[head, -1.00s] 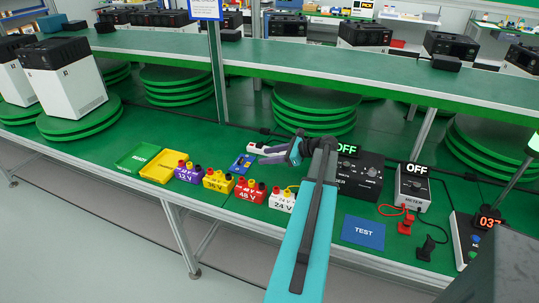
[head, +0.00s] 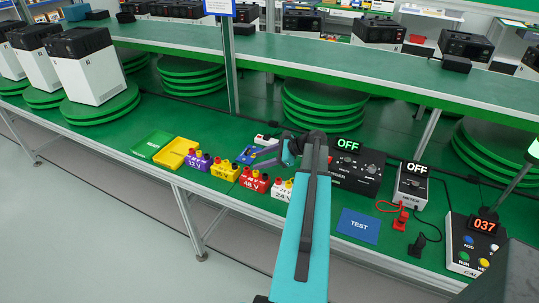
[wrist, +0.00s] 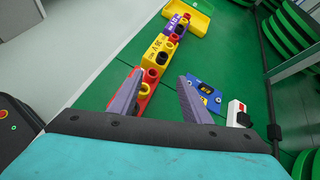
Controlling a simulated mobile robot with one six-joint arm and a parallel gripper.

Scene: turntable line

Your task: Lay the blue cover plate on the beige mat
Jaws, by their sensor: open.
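A small flat blue plate (head: 246,155) with yellow and dark details lies on the green bench, behind the row of colored blocks. It is the only piece seen that could be the blue cover plate; it also shows in the wrist view (wrist: 205,94). I see no beige mat in either view. My gripper (wrist: 160,82) is open and empty. In the wrist view its fingers stand over the red block and the green bench, with the blue plate just beyond the right finger. In the head view my gripper (head: 268,156) is partly hidden by my arm.
Purple (head: 197,160), yellow (head: 224,170), red (head: 255,180) and white (head: 283,189) voltage blocks line the front. Green (head: 152,144) and yellow (head: 179,152) trays lie left. A blue TEST pad (head: 360,226), black box (head: 357,171) and meter (head: 411,186) stand right. A raised shelf (head: 300,62) runs behind.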

